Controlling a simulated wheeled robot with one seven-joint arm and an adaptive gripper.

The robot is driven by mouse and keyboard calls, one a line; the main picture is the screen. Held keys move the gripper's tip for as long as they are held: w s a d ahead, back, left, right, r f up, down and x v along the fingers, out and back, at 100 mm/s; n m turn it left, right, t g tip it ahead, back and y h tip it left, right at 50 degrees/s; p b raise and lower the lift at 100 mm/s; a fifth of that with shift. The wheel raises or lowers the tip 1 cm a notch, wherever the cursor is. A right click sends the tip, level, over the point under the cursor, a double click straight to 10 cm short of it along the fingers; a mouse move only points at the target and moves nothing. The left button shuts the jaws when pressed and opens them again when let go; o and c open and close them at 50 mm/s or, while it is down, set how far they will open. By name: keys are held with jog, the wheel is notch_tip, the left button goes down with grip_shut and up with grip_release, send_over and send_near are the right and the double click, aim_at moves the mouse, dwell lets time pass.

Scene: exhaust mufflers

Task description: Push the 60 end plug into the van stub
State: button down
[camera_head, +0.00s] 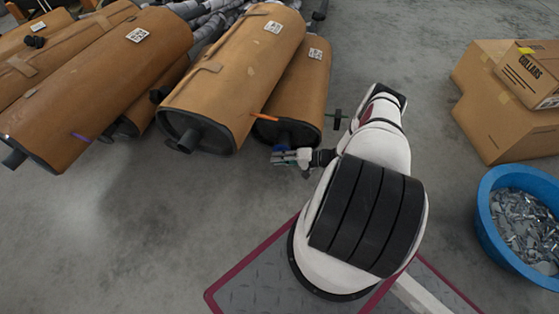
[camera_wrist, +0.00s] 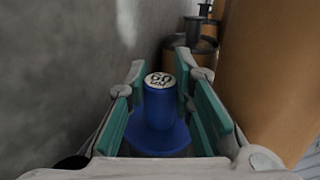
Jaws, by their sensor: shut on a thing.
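A blue plug (camera_wrist: 159,108) with a white top marked 60 and a wider flange sits between the teal pads of my gripper (camera_wrist: 165,100) in the wrist view. My gripper is shut on it. In the head view my gripper (camera_head: 285,157) is at the near end of a brown muffler (camera_head: 300,95), and a bit of the blue plug (camera_head: 280,148) shows beside the dark end cap. That muffler's stub is hidden behind the plug and gripper, so I cannot tell whether the plug touches it. No label shows which muffler is the van one.
Other brown mufflers (camera_head: 235,75) lie to the left, with dark stubs (camera_head: 188,141) towards me. A brown muffler wall (camera_wrist: 260,80) stands close on the right in the wrist view. Cardboard boxes (camera_head: 495,95) and a blue tub (camera_head: 485,215) of metal parts are at right. Floor at lower left is clear.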

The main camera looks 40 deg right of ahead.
jog(key=c, duration=1.3)
grip_release()
jog(key=v, duration=1.2)
